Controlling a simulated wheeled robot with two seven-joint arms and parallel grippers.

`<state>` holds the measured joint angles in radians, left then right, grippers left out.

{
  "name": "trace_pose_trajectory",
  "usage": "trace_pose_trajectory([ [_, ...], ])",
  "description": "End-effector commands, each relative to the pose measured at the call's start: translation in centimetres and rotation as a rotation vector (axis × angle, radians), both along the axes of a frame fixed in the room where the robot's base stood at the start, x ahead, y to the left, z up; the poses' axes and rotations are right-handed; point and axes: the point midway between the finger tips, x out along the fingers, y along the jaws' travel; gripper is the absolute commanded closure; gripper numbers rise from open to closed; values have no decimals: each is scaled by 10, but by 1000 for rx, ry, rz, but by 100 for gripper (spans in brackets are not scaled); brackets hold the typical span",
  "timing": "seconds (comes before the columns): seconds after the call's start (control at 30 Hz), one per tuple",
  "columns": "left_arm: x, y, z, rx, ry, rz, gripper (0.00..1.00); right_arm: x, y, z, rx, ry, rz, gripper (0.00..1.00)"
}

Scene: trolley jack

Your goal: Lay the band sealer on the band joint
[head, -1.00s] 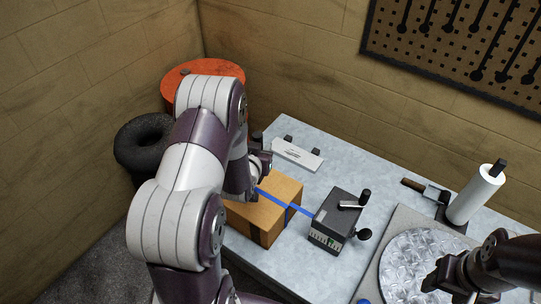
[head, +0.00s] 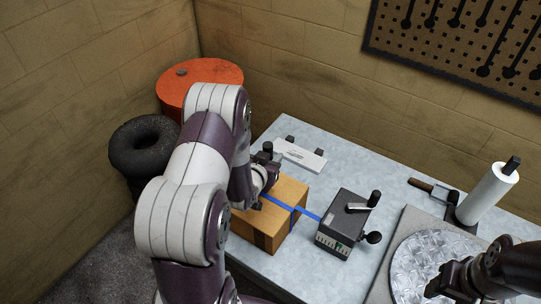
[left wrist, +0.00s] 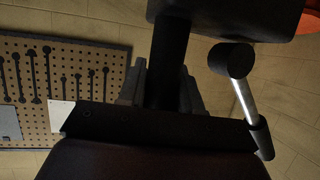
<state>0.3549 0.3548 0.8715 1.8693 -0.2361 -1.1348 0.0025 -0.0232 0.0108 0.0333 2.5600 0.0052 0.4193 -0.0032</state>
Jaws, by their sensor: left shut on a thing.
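My left gripper (head: 267,178) is above the far left end of the cardboard box (head: 290,190). In the left wrist view its two grey fingers (left wrist: 163,88) are shut around the black post (left wrist: 172,55) of a dark tool, which I take to be the band sealer. The tool has a dark block and a silver lever with black ends. A blue band (head: 308,213) runs over the box to a dark crank device (head: 343,225) beside it. I cannot see the band joint clearly; gripper and arm cover part of the band. My right gripper (head: 440,282) is at the lower right, its jaws unclear.
A white labelled holder (head: 301,157) lies behind the box on the grey table (head: 380,165). At the right are a white roll (head: 488,193), a handled scraper (head: 432,188) and a round foil-like disc (head: 420,262). An orange drum (head: 205,80) and black rings (head: 143,145) stand off the table's left.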

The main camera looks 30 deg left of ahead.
Motion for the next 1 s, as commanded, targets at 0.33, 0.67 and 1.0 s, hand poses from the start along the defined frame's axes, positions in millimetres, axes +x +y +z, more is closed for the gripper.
trace_pose_trajectory([
  [0.33, 2, 0, -40, 4, -9, -1, 100, 0, 0, -35, 0, 0, 0, 45],
  [0.67, 2, 0, -61, 4, -10, 0, 100, 0, 0, -54, 0, 0, 0, 45],
  [1.0, 2, 0, -60, 4, -10, -1, 100, 0, 0, -53, 0, 0, 0, 45],
])
